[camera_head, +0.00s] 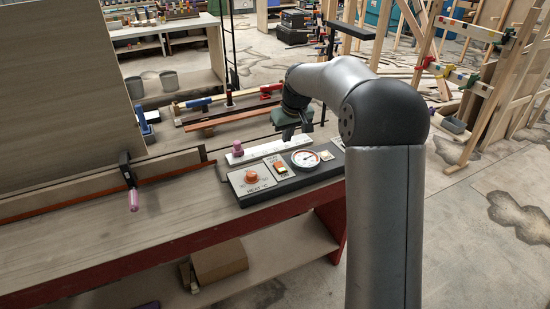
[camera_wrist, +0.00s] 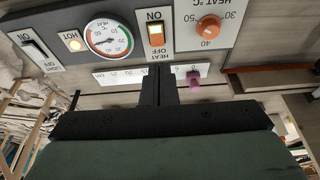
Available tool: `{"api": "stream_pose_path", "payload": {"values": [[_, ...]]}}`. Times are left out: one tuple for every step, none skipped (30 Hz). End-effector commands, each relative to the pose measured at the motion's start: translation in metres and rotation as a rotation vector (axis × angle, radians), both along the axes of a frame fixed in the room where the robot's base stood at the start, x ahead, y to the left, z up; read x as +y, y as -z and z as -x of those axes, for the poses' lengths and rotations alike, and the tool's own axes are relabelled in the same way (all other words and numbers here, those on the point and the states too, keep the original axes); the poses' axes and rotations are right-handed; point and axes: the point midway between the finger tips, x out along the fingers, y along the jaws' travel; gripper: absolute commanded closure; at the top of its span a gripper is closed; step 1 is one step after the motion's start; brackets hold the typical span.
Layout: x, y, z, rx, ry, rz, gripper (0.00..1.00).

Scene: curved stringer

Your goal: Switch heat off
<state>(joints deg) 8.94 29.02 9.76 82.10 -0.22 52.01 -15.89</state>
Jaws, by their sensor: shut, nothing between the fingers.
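The heat switch is a lit orange rocker (camera_wrist: 156,35) on the grey control panel (camera_wrist: 185,28). In the wrist view the panel's lettering is upside down; ON is marked at the switch's upper end and HEAT OFF at its lower end. In the head view the switch (camera_head: 281,168) sits between the orange heat knob (camera_head: 251,177) and the round dial (camera_head: 305,159). My gripper (camera_wrist: 159,78) is shut and empty, its fingertips just below the switch in the wrist view. In the head view my gripper (camera_head: 297,134) hangs behind the panel; whether it touches anything is unclear.
A white scale strip with a pink knob (camera_wrist: 192,77) lies behind the panel. A HOT lamp (camera_wrist: 74,42) and a black light switch (camera_wrist: 33,44) sit beside the dial. A clamp with a pink handle (camera_head: 132,190) stands left on the bench.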

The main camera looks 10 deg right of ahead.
Motion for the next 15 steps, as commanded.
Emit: {"api": "stream_pose_path", "payload": {"values": [[-0.002, 0.006, -0.012, -0.008, -0.003, -0.005, 1.00], [-0.003, 0.007, -0.018, -0.012, -0.007, -0.008, 1.00], [-0.004, 0.009, -0.023, -0.017, -0.010, -0.010, 1.00], [-0.005, 0.010, -0.027, -0.020, -0.011, -0.010, 1.00], [-0.005, 0.011, -0.029, -0.023, -0.012, -0.012, 1.00], [-0.005, 0.011, -0.031, -0.024, -0.014, -0.013, 1.00], [-0.006, 0.012, -0.033, -0.026, -0.015, -0.013, 1.00], [-0.006, 0.012, -0.033, -0.027, -0.015, -0.013, 1.00], [-0.006, 0.012, -0.034, -0.027, -0.015, -0.013, 1.00], [-0.006, 0.012, -0.034, -0.027, -0.015, -0.013, 1.00], [-0.006, 0.012, -0.033, -0.027, -0.015, -0.013, 1.00], [-0.006, 0.012, -0.033, -0.027, -0.015, -0.013, 1.00], [-0.006, 0.012, -0.033, -0.027, -0.015, -0.013, 1.00], [-0.006, 0.012, -0.033, -0.027, -0.015, -0.013, 1.00], [-0.006, 0.012, -0.033, -0.026, -0.015, -0.013, 1.00]]}}
